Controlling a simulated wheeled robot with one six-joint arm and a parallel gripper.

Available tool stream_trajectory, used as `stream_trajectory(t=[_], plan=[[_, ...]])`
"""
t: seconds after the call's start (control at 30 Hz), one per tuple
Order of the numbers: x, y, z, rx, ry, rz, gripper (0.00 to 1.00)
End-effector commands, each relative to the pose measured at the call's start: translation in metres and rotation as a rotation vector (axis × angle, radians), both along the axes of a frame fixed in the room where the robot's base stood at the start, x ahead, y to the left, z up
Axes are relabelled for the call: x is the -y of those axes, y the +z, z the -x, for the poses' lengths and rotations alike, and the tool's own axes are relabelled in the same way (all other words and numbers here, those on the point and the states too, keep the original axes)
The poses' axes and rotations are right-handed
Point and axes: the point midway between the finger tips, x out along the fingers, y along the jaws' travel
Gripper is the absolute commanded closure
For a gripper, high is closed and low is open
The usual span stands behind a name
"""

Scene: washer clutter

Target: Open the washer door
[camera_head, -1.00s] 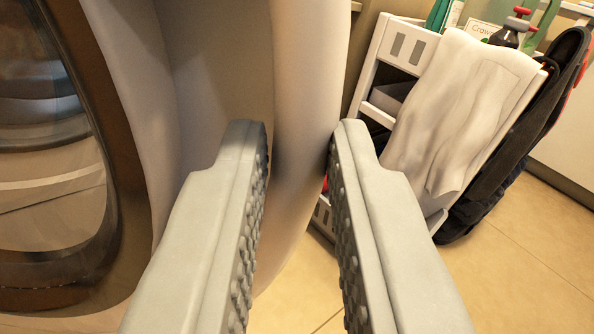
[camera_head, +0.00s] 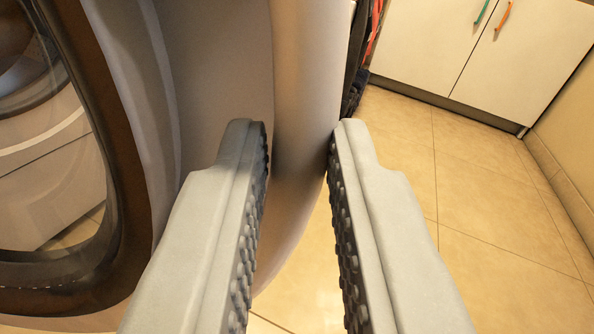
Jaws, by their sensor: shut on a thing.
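The washer door (camera_head: 226,60) fills the left half of the view, a pale rounded frame with a dark ring and a see-through window (camera_head: 45,165). My gripper (camera_head: 297,150) is shut on the door's thick outer rim (camera_head: 305,70). One finger lies on the inner side of the rim and the other on its outer edge. Through the window I see pale panels and a bit of tiled floor. The washer's body cannot be made out for certain.
Tiled floor (camera_head: 480,190) lies open to the right of the door. White cabinets (camera_head: 450,45) with a green and an orange handle stand at the back. A wall (camera_head: 570,130) is at the far right. Something dark (camera_head: 357,75) shows just behind the rim.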

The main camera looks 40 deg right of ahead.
Motion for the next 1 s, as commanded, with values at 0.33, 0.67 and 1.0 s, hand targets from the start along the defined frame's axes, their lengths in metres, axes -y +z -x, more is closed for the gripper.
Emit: stream_trajectory(t=[0.33, 0.67, 1.0], plan=[[-0.064, 0.0, 0.056, 0.002, -0.145, 0.0, 1.0], [-0.119, 0.001, 0.096, 0.002, -0.139, -0.001, 1.0], [-0.158, 0.002, 0.115, 0.004, -0.136, -0.005, 1.0]])
